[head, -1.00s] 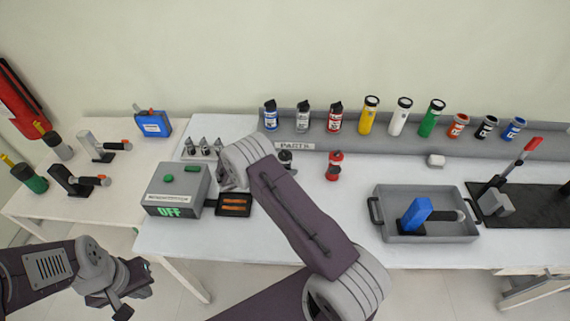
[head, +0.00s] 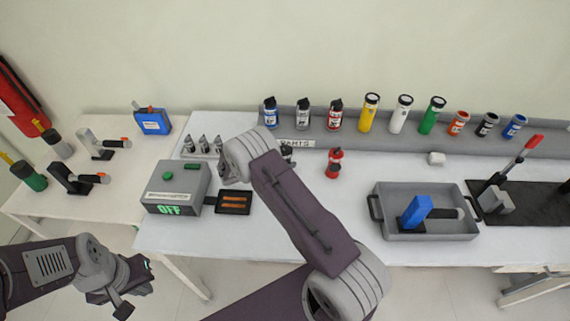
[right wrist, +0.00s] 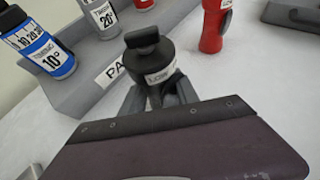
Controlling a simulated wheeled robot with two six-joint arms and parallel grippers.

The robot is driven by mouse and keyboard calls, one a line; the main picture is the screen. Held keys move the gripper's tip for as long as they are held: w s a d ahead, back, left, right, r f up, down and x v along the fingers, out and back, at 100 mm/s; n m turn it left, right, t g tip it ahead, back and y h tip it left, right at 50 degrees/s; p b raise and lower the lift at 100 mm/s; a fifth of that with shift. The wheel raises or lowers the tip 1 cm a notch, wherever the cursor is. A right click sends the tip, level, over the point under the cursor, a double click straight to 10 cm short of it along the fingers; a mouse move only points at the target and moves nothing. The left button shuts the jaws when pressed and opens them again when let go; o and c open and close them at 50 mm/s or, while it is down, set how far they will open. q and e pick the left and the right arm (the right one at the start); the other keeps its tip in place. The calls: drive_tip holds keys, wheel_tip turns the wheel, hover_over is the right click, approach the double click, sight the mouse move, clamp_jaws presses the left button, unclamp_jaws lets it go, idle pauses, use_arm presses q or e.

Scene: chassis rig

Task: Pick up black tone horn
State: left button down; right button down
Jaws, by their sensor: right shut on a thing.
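The black tone horn (right wrist: 151,62) has a dark rounded top and a pale label. In the right wrist view it stands between the fingers of my right gripper (right wrist: 158,98), which is shut on it. In the head view only a small part of the horn (head: 288,152) shows past my right arm, near the parts shelf; that gripper is mostly hidden there. I cannot tell whether the horn touches the table. My left gripper (head: 132,287) is at the lower left, away from the horn; its jaws are unclear.
A red horn (head: 334,163) stands to the right. Behind runs a grey parts shelf (head: 380,144) with several bottles and canisters. A grey box reading OFF (head: 178,188) is at left, a grey tray (head: 430,235) with a blue-headed tool at right.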

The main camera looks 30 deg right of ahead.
sight(287, 156)
drive_tip(key=r, duration=0.3)
drive_tip(key=shift+s+d+r, duration=0.2)
drive_tip(key=shift+s+d, duration=0.05)
drive_tip(key=shift+s, duration=0.1)
drive_tip(key=s+d+r+b, duration=0.1)
drive_tip(key=s+d+r, duration=0.4)
drive_tip(key=s, duration=0.4)
drive_tip(key=shift+s+d+r+b, duration=0.2)
drive_tip(key=shift+r+b, duration=0.15)
drive_tip(key=shift+r, duration=0.35)
